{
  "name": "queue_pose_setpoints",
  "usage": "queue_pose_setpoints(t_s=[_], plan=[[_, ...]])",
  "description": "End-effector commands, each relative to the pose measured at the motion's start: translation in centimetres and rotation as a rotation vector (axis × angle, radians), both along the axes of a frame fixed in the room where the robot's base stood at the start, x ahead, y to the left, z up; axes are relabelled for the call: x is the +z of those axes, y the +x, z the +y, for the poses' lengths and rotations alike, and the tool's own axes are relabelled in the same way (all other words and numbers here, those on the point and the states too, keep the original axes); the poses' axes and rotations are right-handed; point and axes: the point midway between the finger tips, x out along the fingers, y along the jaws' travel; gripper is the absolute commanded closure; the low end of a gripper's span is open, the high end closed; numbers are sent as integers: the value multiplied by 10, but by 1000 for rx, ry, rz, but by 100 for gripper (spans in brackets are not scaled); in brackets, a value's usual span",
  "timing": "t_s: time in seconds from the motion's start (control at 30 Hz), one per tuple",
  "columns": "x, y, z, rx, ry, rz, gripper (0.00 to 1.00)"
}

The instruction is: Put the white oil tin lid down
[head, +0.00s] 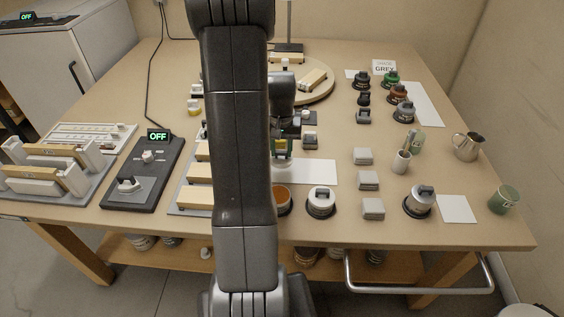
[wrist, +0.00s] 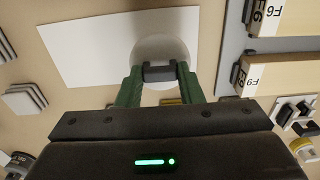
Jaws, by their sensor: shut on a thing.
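My gripper (wrist: 158,74) is shut on the dark grip of the white oil tin lid (wrist: 162,46) in the wrist view. The lid is a pale round disc, and it overlaps a white sheet (wrist: 95,48) in that view. I cannot tell whether it touches the sheet or hangs above it. In the head view my gripper (head: 282,146) is just right of my dark arm, at the left end of the white sheet (head: 315,172). An open round tin with orange-brown contents (head: 284,197) stands nearer the front, partly hidden by my arm.
A white tin with a dark-gripped lid (head: 321,201) stands in front of the sheet. Several grey blocks (head: 368,180) stand to its right. Labelled wooden blocks (wrist: 283,75) lie close by on the right in the wrist view. A steel jug (head: 467,147) is far right.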

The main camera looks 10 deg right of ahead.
Motion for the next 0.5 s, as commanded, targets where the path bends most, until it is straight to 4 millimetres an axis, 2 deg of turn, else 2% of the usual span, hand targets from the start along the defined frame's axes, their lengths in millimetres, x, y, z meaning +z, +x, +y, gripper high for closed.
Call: queue_pose_setpoints(t_s=[0.17,0.4,0.5], plan=[[-14,0,0,0,0,0,88],[-45,0,0,-1,0,1,88],[-47,0,0,-1,-1,-2,88]])
